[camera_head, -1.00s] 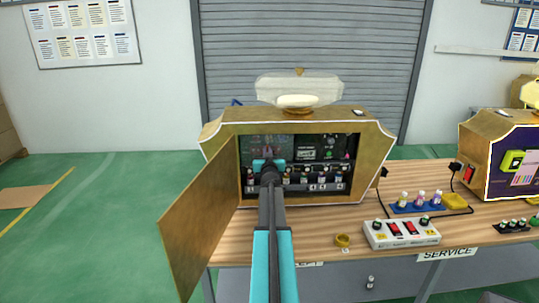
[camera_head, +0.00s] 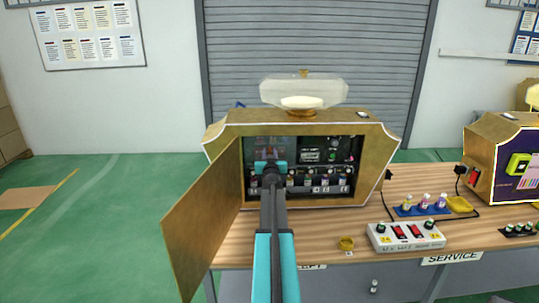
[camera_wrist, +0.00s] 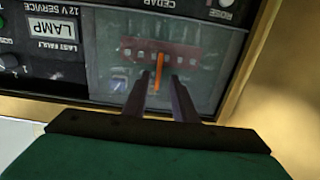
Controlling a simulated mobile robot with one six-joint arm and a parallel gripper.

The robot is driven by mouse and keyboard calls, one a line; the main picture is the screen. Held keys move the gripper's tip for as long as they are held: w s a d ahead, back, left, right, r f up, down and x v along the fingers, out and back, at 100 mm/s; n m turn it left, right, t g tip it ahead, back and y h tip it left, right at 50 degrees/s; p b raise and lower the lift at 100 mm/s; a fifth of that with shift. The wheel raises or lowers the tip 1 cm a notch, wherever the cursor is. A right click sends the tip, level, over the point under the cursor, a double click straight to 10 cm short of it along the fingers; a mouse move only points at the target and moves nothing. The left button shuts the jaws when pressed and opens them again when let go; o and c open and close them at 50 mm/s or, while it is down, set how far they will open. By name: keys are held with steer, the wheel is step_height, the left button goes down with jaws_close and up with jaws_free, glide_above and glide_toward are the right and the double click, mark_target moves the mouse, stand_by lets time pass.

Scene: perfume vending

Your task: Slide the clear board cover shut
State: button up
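The clear board cover (camera_wrist: 105,75) shows in the wrist view as a see-through pane. A reddish board (camera_wrist: 185,57) with a row of pale parts lies behind part of it. A thin orange handle (camera_wrist: 159,72) stands up on the cover. My gripper (camera_wrist: 158,78) has one finger on each side of the handle, with gaps showing; I cannot tell if the tips touch the cover. In the head view my gripper (camera_head: 268,166) reaches into the left part of the open cabinet (camera_head: 385,150) and hides much of the cover's area.
The cabinet's door (camera_head: 203,222) stands wide open at left, beside my arm. A black panel (camera_head: 315,150) with knobs and labels fills the inside. On the wooden bench (camera_head: 310,240) are a switch box (camera_head: 405,238), a blue bottle tray (camera_head: 420,209) and a small brass cup (camera_head: 346,243).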

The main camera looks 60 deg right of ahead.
steer(key=shift+s+a, duration=0.1)
steer(key=v, duration=1.3)
steer(key=shift+a, duration=0.25)
steer(key=shift+s+f, duration=0.1)
stand_by(0.7)
